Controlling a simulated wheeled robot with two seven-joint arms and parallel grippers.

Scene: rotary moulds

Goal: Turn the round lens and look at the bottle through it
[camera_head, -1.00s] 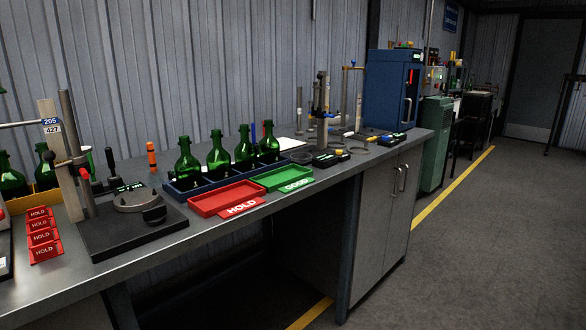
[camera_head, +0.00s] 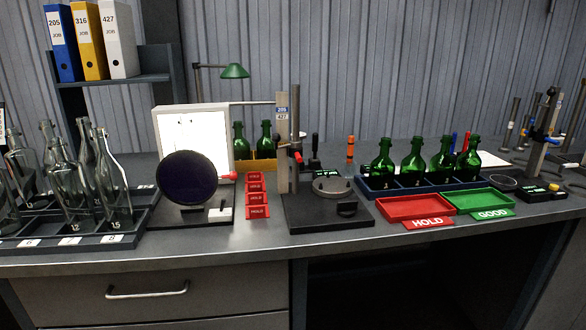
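A round, dark lens (camera_head: 187,179) stands upright on a black base at the left of the bench, with a red knob (camera_head: 229,176) at its right edge. Behind it is a bright white light panel (camera_head: 215,139), partly covered by the lens. No bottle shows through the dark disc. Clear glass bottles (camera_head: 75,185) with wire closures stand in a dark tray to its left. Several green bottles (camera_head: 412,160) stand in a blue tray to the right, and two more (camera_head: 265,137) stand behind in a yellow box. Neither gripper is in view.
A gauge stand (camera_head: 325,212) with a tall post stands mid-bench, beside small red HOLD cards (camera_head: 257,196). A red HOLD tray (camera_head: 414,209) and a green GOOD tray (camera_head: 479,203) lie at the right. The bench's front strip (camera_head: 255,242) is clear.

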